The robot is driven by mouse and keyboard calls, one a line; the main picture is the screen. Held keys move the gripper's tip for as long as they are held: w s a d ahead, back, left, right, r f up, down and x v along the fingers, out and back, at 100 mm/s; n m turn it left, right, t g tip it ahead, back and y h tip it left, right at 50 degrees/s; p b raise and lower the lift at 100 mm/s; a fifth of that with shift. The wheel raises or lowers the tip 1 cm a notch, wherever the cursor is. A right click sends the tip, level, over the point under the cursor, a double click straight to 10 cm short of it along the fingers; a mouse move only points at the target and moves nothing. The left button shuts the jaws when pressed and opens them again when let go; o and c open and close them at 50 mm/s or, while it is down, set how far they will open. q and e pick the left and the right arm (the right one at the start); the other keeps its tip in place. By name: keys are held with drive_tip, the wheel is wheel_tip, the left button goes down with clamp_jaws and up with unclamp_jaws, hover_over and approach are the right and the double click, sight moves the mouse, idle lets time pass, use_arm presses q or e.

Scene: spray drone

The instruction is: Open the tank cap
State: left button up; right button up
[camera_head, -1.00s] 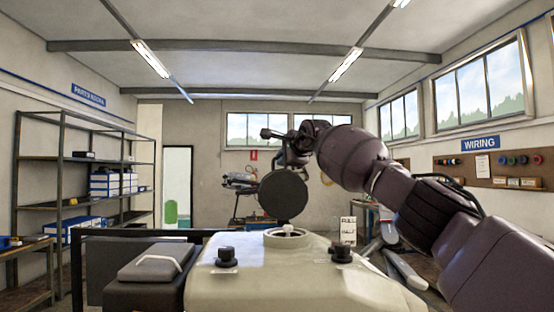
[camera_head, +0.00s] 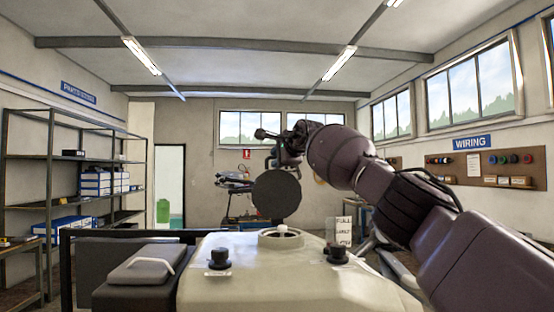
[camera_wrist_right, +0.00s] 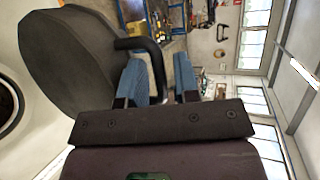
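The tank cap (camera_head: 277,194) is a dark round disc standing upright, just above the neck (camera_head: 281,239) of the cream tank (camera_head: 300,282). The neck is uncovered, with a pale part inside. In the right wrist view the cap (camera_wrist_right: 85,60) fills the upper left. Its black bent handle (camera_wrist_right: 157,65) passes between the blue fingers of my right gripper (camera_wrist_right: 165,80). The handle lies close to the left finger, with a gap to the right finger. In the head view my right gripper (camera_head: 287,150) is behind the cap's top and partly hidden. My left gripper is out of view.
Two black knobs (camera_head: 219,258) (camera_head: 337,254) stand on the tank top. A dark box with a pale handle (camera_head: 143,268) is left of the tank. A white sign (camera_head: 340,230) stands behind it at the right. Shelves (camera_head: 52,185) line the left wall.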

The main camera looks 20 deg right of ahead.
drive_tip(key=shift+o, duration=0.4)
drive_tip(key=shift+b+v, duration=0.85)
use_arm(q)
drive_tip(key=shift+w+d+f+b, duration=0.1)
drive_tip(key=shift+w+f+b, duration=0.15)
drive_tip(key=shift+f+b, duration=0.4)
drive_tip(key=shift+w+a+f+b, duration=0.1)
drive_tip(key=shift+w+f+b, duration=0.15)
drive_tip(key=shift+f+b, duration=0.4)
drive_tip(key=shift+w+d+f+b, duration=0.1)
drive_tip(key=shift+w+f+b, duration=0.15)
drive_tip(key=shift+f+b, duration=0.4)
use_arm(e)
drive_tip(key=v, duration=0.9)
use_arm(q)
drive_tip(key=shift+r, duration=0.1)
use_arm(e)
drive_tip(key=shift+s, duration=0.1)
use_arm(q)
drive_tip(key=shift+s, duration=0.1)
